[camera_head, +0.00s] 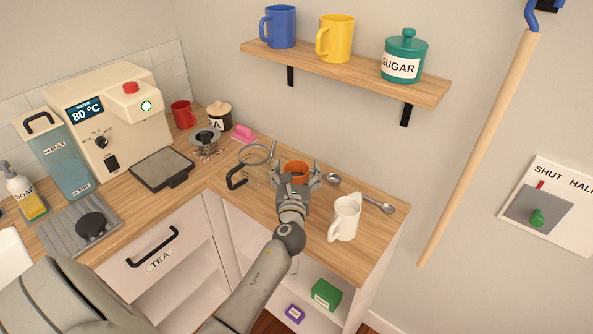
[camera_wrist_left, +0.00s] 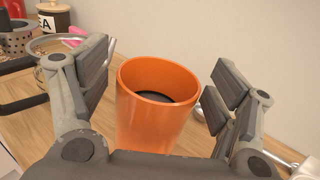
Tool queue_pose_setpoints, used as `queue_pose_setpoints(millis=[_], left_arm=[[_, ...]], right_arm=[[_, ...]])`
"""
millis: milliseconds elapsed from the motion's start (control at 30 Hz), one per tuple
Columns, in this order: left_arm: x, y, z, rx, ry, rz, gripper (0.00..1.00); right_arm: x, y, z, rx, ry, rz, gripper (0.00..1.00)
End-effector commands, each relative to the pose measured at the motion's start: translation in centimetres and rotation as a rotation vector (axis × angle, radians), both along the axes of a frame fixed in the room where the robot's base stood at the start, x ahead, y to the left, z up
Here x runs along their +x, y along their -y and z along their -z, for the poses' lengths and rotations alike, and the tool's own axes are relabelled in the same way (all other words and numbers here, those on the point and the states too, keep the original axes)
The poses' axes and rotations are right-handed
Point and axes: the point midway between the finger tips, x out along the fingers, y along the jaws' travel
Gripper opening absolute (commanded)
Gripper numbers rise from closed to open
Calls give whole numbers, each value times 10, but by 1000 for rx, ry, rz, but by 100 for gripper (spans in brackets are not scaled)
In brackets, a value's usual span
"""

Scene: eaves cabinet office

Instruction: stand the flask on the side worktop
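An orange, open-topped cylinder (camera_head: 297,168), which I take to be the flask, stands upright on the wooden side worktop (camera_head: 372,240) under the wall shelf. In the left wrist view the orange flask (camera_wrist_left: 155,105) shows a dark inside. My left gripper (camera_head: 296,178) is open, with one finger on each side of the flask. In the left wrist view gaps show between the fingers and its wall. The flask's base is hidden behind my gripper. My right gripper is not in view.
A glass jug (camera_head: 254,155) with a black handle stands just left of the flask. A white jug (camera_head: 345,218) stands to the right, with spoons (camera_head: 372,202) behind it. A pink item (camera_head: 244,133) and a tea jar (camera_head: 219,116) are at the back. A shelf (camera_head: 350,70) overhangs the back.

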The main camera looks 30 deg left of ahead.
Motion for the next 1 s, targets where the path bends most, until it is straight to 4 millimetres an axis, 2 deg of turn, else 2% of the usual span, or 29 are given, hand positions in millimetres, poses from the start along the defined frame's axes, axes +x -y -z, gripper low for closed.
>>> queue_pose_setpoints(millis=[367, 567, 800, 1000], left_arm=[[-3, 2, -2, 0, -1, 0, 83], [-29, 16, -1, -1, -2, 1, 83], [-70, 40, 0, 0, -1, 1, 83], [-95, 54, -1, 0, 0, 0, 83]], right_arm=[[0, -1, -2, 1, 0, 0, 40], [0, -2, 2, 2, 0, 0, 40], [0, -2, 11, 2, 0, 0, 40], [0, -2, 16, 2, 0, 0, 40]])
